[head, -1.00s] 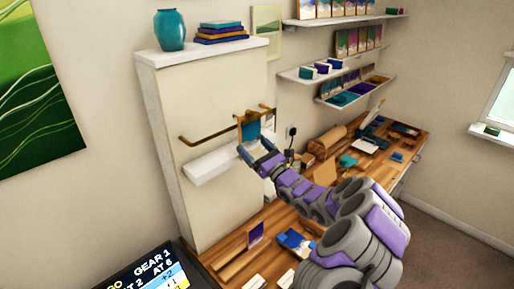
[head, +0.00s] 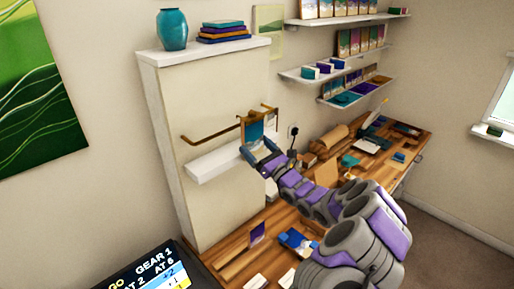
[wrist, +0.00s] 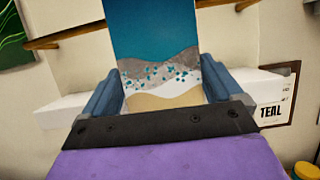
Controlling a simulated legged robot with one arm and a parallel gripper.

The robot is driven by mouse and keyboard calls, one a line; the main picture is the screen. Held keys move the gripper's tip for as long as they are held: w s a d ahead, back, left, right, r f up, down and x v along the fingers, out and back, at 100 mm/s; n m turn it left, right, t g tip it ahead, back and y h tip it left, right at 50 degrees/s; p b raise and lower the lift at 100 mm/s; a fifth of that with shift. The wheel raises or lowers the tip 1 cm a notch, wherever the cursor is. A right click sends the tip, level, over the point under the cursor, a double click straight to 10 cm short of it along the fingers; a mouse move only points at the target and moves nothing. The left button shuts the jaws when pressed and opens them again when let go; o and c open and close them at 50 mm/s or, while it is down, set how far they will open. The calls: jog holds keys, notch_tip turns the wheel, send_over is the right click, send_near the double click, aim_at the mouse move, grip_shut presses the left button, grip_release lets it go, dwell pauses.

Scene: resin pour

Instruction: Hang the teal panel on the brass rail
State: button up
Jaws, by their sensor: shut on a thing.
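The teal panel (wrist: 155,55) has a teal top, a grey band with teal flecks, a white band and a sandy base. My gripper (wrist: 158,88) is shut on its lower part, one blue finger at each side. In the head view, the panel (head: 255,130) stands upright at the right part of the brass rail (head: 212,137), with brass-coloured hanger parts around its top. The rail also shows behind the panel in the wrist view (wrist: 70,34). I cannot tell whether the hanger rests on the rail. My gripper (head: 257,150) is just below the panel.
A white ledge (head: 213,162) juts out below the rail on the cream cabinet (head: 205,90). A framed label reading TEAL (wrist: 272,112) is at the right in the wrist view. The wooden bench (head: 262,225) holds several panels and boxes. Shelves (head: 345,65) hang at right.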

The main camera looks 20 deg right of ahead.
jog(key=shift+f, duration=1.05)
dwell(1.8)
jog(key=o, duration=0.8)
